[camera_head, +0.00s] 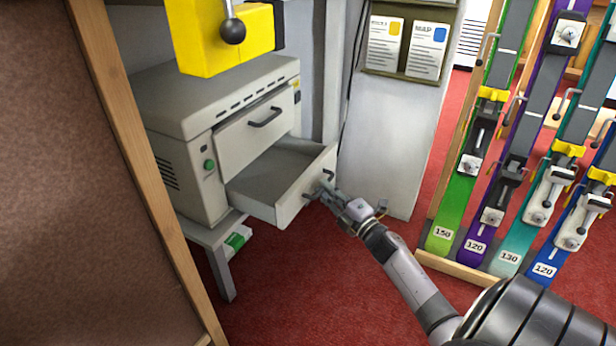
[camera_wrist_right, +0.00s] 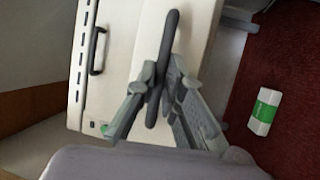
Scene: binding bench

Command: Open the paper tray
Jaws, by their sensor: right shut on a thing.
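The paper tray (camera_head: 268,181) is the lower drawer of a grey machine (camera_head: 183,143). It stands pulled out and its inside looks empty. My right gripper (camera_head: 326,190) is at the front of the tray and is shut on its dark handle. In the right wrist view the handle (camera_wrist_right: 168,45) runs between the fingers of the right gripper (camera_wrist_right: 158,88). The gripper hides part of the handle in the head view. My left gripper is in neither view.
An upper drawer (camera_head: 245,127) with a dark handle is shut above the tray. A green and white pack (camera_head: 236,240) lies under the machine; it also shows in the wrist view (camera_wrist_right: 264,111). Bindings on coloured boards stand in a rack (camera_head: 460,268) at right. Red floor is clear between.

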